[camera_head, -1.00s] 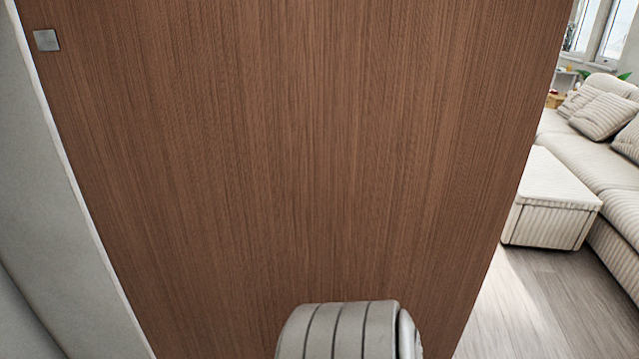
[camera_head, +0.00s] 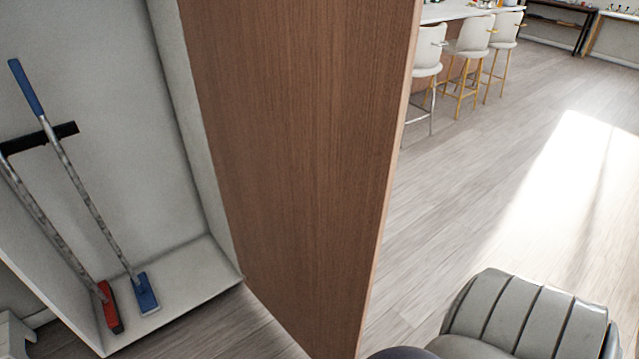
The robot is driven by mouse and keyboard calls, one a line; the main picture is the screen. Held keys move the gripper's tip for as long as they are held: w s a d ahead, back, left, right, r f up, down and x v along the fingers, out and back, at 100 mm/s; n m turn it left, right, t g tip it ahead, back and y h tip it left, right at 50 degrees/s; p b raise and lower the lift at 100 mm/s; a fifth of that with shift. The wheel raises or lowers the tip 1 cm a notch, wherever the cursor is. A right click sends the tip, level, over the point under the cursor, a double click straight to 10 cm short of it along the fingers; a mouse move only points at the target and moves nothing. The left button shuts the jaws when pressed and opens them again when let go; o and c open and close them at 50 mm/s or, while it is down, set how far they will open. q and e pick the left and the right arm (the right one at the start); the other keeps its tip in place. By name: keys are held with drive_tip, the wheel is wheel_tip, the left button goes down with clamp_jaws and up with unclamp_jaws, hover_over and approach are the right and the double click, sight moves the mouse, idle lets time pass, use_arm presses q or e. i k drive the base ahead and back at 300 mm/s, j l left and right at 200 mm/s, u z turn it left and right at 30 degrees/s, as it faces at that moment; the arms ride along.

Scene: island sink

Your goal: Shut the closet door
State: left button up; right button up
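The brown wooden closet door (camera_head: 295,150) stands open in the middle of the head view, its free edge towards me and to the right. The white closet (camera_head: 95,75) is open on the left, with its inside showing. The door meets the closet's right side wall. A grey rounded part of my own body shows at the bottom right, with a dark part beside it near the door's lower edge. Neither gripper shows in this view. I cannot tell whether any part of me touches the door.
A blue-handled mop (camera_head: 85,190) and a red-headed one (camera_head: 110,305) lean inside the closet. Several white stools (camera_head: 468,45) stand at a counter (camera_head: 450,10) at the back. The wooden floor (camera_head: 480,190) right of the door is clear.

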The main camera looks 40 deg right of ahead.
sight(302, 104)
drive_tip(key=k+l, duration=0.1)
drive_tip(key=l, duration=0.35)
drive_tip(key=k+l+u, duration=0.1)
drive_tip(key=l, duration=0.3)
drive_tip(key=k+l, duration=0.15)
drive_tip(key=l, duration=0.3)
drive_tip(key=k+l+u, duration=0.1)
drive_tip(key=l, duration=0.3)
drive_tip(key=l+u, duration=0.1)
drive_tip(key=l, duration=0.85)
drive_tip(key=k, duration=0.25)
drive_tip(key=k+z, duration=0.1)
drive_tip(key=z, duration=0.35)
